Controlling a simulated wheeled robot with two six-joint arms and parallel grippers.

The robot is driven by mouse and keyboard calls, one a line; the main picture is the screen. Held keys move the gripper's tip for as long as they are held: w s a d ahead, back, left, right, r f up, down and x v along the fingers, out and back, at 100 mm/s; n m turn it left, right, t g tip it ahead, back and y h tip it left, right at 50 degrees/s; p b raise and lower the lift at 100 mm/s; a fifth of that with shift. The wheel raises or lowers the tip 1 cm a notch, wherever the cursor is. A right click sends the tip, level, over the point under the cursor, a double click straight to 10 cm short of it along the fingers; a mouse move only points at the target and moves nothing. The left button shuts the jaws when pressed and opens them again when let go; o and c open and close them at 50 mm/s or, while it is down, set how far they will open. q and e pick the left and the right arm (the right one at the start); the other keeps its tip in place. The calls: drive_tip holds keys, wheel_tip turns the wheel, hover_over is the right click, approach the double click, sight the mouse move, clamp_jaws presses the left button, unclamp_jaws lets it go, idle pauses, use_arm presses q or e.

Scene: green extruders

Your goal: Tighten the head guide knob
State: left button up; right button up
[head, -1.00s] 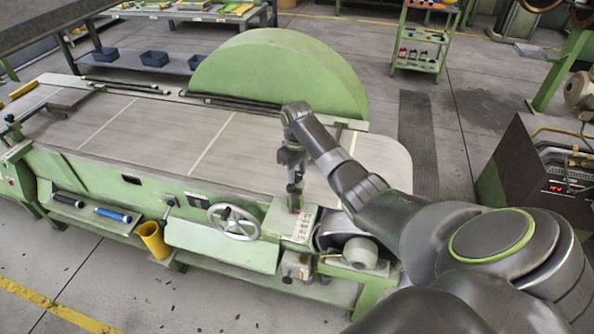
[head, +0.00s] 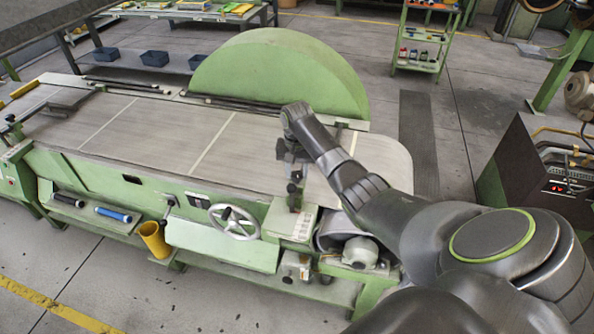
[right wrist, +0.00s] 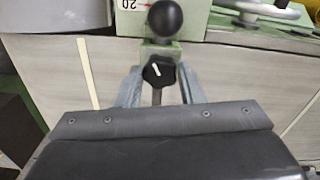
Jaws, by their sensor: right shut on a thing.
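A black lobed knob with a white line (right wrist: 159,73) shows in the middle of the right wrist view, on a thin stem. My right gripper (right wrist: 160,88) has its grey fingers on both sides of this knob and is shut on it. A round black ball knob (right wrist: 165,18) sits just beyond it. In the head view my right gripper (head: 295,198) points down at the front edge of the green machine (head: 150,192), above its right part. There the lobed knob cannot be made out clearly against the gripper. My left gripper is not in view.
A spoked handwheel (head: 234,222) is left of my right gripper on the machine's front. A white scale plate (head: 305,222) is close beside the gripper. A big green half-round guard (head: 279,72) rises behind. The long grey machine bed (head: 160,130) is clear on the left.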

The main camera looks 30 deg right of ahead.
drive_tip(key=m, duration=0.5)
drive_tip(key=shift+w+r, duration=0.1)
drive_tip(key=shift+d+m, duration=0.1)
drive_tip(key=shift+m, duration=0.3)
drive_tip(key=o, duration=0.7)
